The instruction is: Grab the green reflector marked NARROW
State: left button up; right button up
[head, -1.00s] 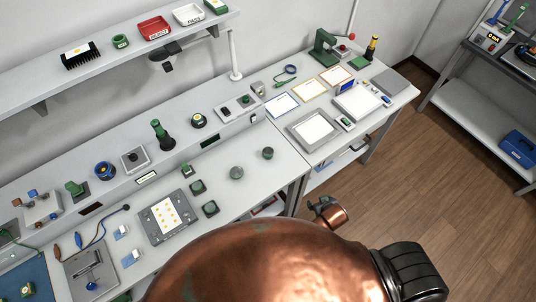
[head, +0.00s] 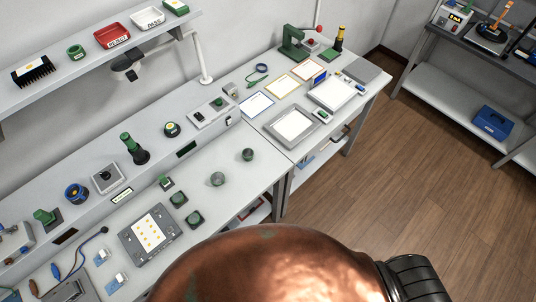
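Several small green pieces sit on the workbench in the head view. Three dark green square-based pieces, at the back (head: 166,182), in the middle (head: 178,198) and at the front (head: 194,218), stand in a row right of the LED board. Two rounder grey-green pieces, one nearer (head: 218,179) and one farther (head: 248,154), stand to their right, apart from each other. Any marking on them is too small to read, so I cannot tell which one says NARROW. Neither of my grippers is in view. My own copper-coloured body covers the bottom middle.
A grey LED board (head: 149,232) lies on the bench (head: 240,190) left of the green pieces. A raised ledge behind holds a dark green stand (head: 134,150) and other instruments. REJECT (head: 112,35) and PASS (head: 147,18) trays sit on the upper shelf. Floor is clear at right.

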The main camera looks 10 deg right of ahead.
aim_at(246, 152)
jog(key=z, duration=1.5)
jog(key=k, duration=0.95)
jog(key=u, duration=1.8)
